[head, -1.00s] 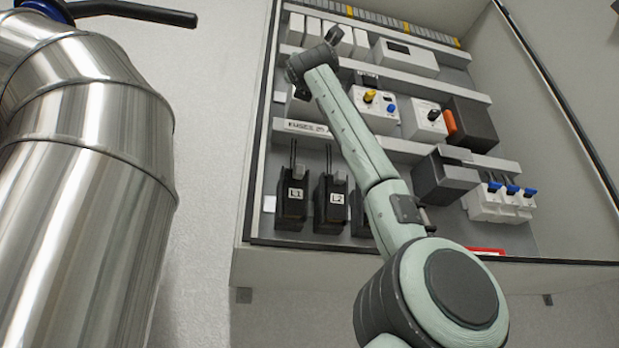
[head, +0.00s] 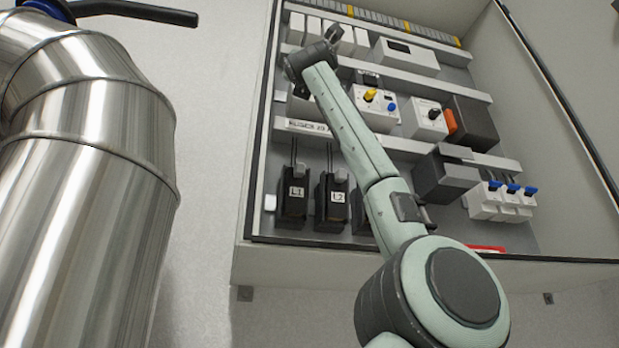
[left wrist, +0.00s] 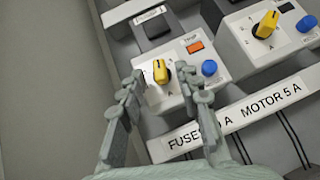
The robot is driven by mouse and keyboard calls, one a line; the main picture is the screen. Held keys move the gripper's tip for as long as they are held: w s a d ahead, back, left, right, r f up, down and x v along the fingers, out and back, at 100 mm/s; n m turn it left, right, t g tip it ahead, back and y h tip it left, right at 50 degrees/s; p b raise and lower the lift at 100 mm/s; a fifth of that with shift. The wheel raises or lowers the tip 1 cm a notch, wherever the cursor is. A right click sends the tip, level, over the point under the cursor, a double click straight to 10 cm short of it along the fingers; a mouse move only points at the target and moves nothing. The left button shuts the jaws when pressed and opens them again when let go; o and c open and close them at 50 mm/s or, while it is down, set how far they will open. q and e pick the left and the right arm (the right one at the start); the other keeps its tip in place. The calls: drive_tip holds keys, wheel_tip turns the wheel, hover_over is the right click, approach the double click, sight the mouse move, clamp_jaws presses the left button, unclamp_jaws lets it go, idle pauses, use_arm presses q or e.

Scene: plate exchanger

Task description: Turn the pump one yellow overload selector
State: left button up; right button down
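The left relay unit's yellow selector (left wrist: 160,71) stands on a white face with a blue button (left wrist: 209,68) and an orange trip window (left wrist: 195,47). My left gripper (left wrist: 160,77) is open, with one finger on each side of this selector in the picture. I see gaps between fingers and knob; how far the tips are from the panel I cannot tell. A second yellow selector (left wrist: 266,24) on the right unit also shows in the head view (head: 370,95). My right gripper is not in view.
The grey cabinet wall (left wrist: 58,80) is close on the left. A label strip (left wrist: 240,118) runs below the units. Black fuse holders (head: 293,200) stand lower down. A metal-clad pipe (head: 85,200) stands left of the cabinet.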

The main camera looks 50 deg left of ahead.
use_arm(q)
drive_tip(key=v, duration=1.1)
drive_tip(key=shift+f, duration=0.25)
drive_tip(key=shift+o, duration=0.5)
drive_tip(key=shift+s+d, duration=0.1)
drive_tip(key=shift+d, duration=0.05)
